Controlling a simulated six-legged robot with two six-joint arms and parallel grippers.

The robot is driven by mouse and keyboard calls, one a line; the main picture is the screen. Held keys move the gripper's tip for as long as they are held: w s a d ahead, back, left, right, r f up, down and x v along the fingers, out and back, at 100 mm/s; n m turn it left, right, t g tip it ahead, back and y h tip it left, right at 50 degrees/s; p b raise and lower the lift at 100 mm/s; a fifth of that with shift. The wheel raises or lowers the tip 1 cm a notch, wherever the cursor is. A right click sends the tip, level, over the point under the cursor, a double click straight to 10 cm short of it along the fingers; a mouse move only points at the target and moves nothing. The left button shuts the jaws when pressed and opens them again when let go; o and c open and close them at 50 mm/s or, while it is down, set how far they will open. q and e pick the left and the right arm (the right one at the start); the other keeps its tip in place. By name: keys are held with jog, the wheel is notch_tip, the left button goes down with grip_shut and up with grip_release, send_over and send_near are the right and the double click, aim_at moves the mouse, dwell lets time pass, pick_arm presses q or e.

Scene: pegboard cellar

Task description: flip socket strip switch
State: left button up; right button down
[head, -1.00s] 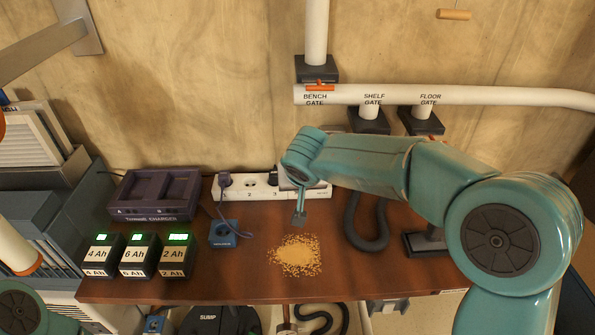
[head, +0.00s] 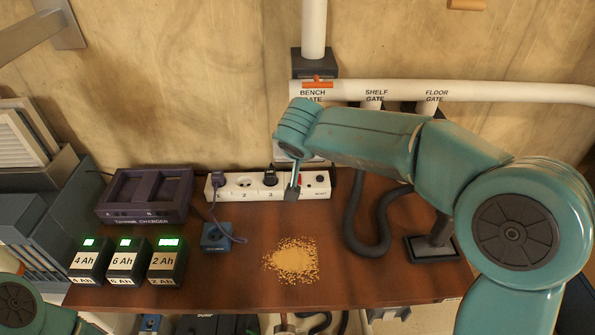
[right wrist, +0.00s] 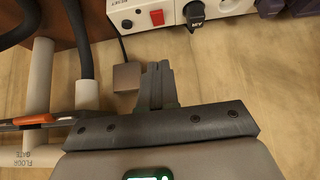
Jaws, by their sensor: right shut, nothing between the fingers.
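The white socket strip (head: 223,192) lies along the back of the bench. Its small red switch shows near the right end, partly behind my right gripper (head: 291,195). In the right wrist view the strip (right wrist: 228,7) runs along the top, with the red switch (right wrist: 157,17) beside a round reset button (right wrist: 126,23) and a black plug (right wrist: 194,12). My right gripper (right wrist: 156,68) is shut and empty, its fingertips just short of the switch in the picture; I cannot tell whether they touch the strip. My left gripper is out of view.
A purple charger (head: 146,196) and battery packs with lit green displays (head: 126,262) stand on the left of the bench. A blue plug-in box (head: 216,237) is in front of the strip. Sawdust (head: 292,262) lies mid-bench. A dark hose (head: 352,215) and white pipe (head: 480,92) are at right.

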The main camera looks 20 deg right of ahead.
jog(key=p+x, duration=0.2)
jog(key=x, duration=0.7)
jog(key=shift+w+d+f, duration=0.15)
jog(key=shift+f, duration=2.2)
jog(key=f+b, duration=0.1)
jog(key=b, duration=0.4)
jog(key=shift+s+b, duration=0.25)
jog(key=shift+b, duration=0.1)
jog(key=shift+r+p, duration=0.3)
jog(key=shift+p, duration=0.2)
jog(key=shift+r, duration=0.75)
